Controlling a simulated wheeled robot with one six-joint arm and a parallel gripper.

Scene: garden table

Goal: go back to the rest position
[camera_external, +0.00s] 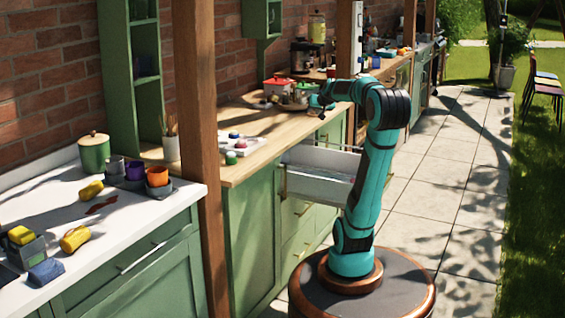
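My gripper (318,103) is at the end of my teal arm, which is raised and bent over the wooden counter (250,101). The gripper points left, close to the pots on the counter. It is small and dark in this view, and I cannot tell whether its fingers are open or shut, or whether they hold anything. Below the arm, a white drawer (318,180) stands pulled out from the green cabinet.
A red pot (277,88) and a tray with small coloured things (236,146) are on the wooden counter. A wooden post (197,140) rises at the left. The white counter (135,222) holds cups and yellow things. Paving (440,170) at the right is clear.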

